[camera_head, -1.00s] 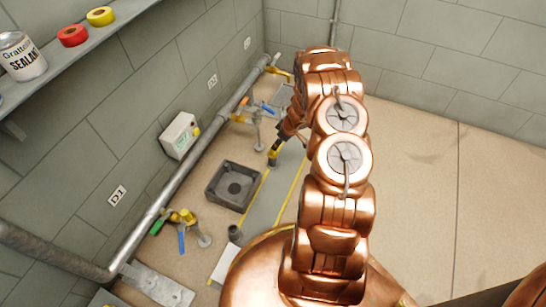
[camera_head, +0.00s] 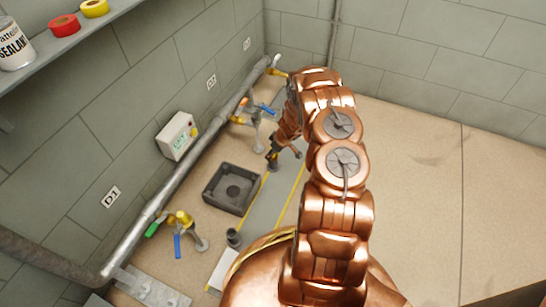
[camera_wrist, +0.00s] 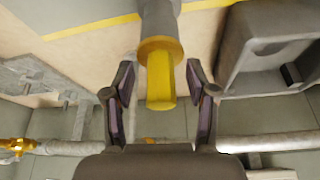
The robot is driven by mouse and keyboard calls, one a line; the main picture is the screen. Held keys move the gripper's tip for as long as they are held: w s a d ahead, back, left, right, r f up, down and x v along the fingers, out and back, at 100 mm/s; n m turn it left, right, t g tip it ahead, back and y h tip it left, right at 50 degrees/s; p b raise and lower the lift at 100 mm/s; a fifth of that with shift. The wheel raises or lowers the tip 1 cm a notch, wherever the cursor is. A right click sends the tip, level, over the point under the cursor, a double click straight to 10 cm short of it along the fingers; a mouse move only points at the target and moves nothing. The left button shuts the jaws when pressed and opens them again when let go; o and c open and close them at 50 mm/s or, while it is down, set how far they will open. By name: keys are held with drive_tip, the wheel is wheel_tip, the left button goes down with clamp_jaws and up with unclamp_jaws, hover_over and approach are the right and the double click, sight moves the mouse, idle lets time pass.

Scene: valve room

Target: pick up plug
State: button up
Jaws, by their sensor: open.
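The plug (camera_wrist: 161,80) shows in the wrist view as a yellow hexagonal end with a brass-coloured collar on a grey cylindrical body. It runs down from the top edge of the picture. My gripper (camera_wrist: 160,85) is open, with one dark finger on each side of the yellow end and a visible gap on both sides. In the head view, my gripper (camera_head: 281,152) is low over the grey floor strip, just right of the dark square basin. The plug's grey body (camera_head: 271,167) shows only small there, partly covered by the gripper.
The dark square basin (camera_head: 211,197) stands close beside the plug. Yellow-and-blue valves (camera_head: 181,219) and a grey wall pipe (camera_head: 150,212) run along the left wall. A small dark cylinder (camera_head: 234,238) stands nearer me. The floor at right is clear.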

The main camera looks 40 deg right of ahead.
clamp_jaws()
idle(0.4)
drive_tip(key=shift+r, duration=0.1)
